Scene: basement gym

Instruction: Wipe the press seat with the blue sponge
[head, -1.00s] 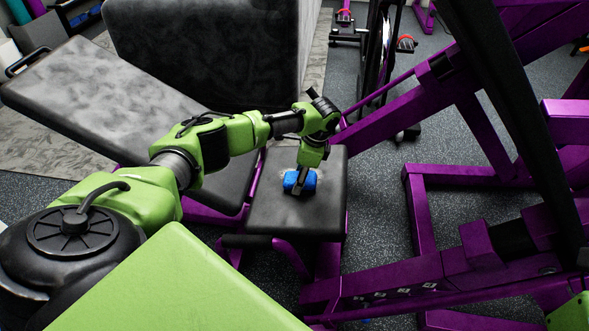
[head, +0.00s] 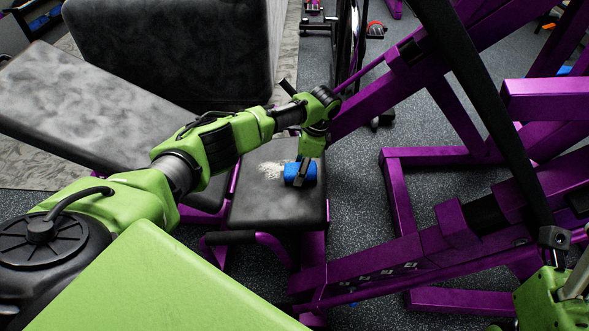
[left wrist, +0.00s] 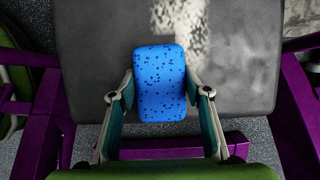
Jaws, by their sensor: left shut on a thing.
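The press seat (head: 257,213) is a dark grey padded square on a purple frame in the middle of the head view. A pale, powdery patch (head: 273,170) lies on it, left of the sponge; the patch (left wrist: 180,22) also shows beyond the sponge in the left wrist view. My left gripper (head: 301,181) is shut on the blue sponge (head: 293,173), over the right part of the seat. In the left wrist view the speckled sponge (left wrist: 160,85) sits between both fingers. Whether it touches the seat is hard to tell. My right gripper is not clearly in view; part of my right arm shows at lower right.
Purple machine beams (head: 430,240) and a black bar (head: 487,110) stand close on the right. A larger grey padded bench (head: 90,105) and an upright pad (head: 175,50) are at the left and back. Speckled floor (head: 350,190) is open just right of the seat.

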